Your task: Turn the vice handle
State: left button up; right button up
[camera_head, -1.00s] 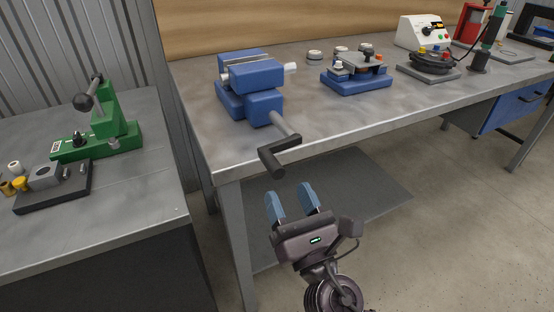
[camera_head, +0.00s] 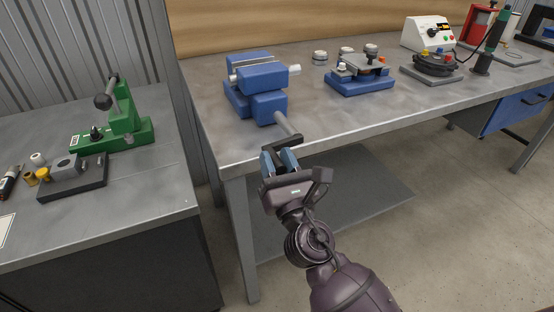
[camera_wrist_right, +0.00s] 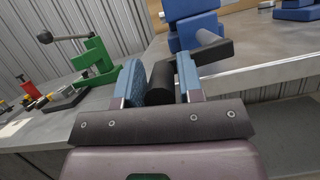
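The blue vice (camera_head: 258,85) stands near the left end of the long workbench. Its dark crank handle (camera_head: 284,143) sticks out past the bench's front edge on a grey shaft (camera_head: 287,125). My right gripper (camera_head: 278,160) is at the handle, with its two blue fingers pointing up. In the right wrist view the handle's dark grip (camera_wrist_right: 160,82) lies between the fingers (camera_wrist_right: 158,80), one on each side. The fingers look apart; contact with the grip is not clear. The fingers partly hide the grip in the head view. My left gripper is out of view.
The workbench (camera_head: 340,121) also bears a blue fixture (camera_head: 360,82), a round black device (camera_head: 435,65) and a white control box (camera_head: 427,34). A side table (camera_head: 150,190) at left holds a green press (camera_head: 124,120). A low shelf (camera_head: 350,195) lies under the bench.

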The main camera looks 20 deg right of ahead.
grip_shut()
jog(key=shift+r+m, duration=0.2)
jog(key=shift+m, duration=0.1)
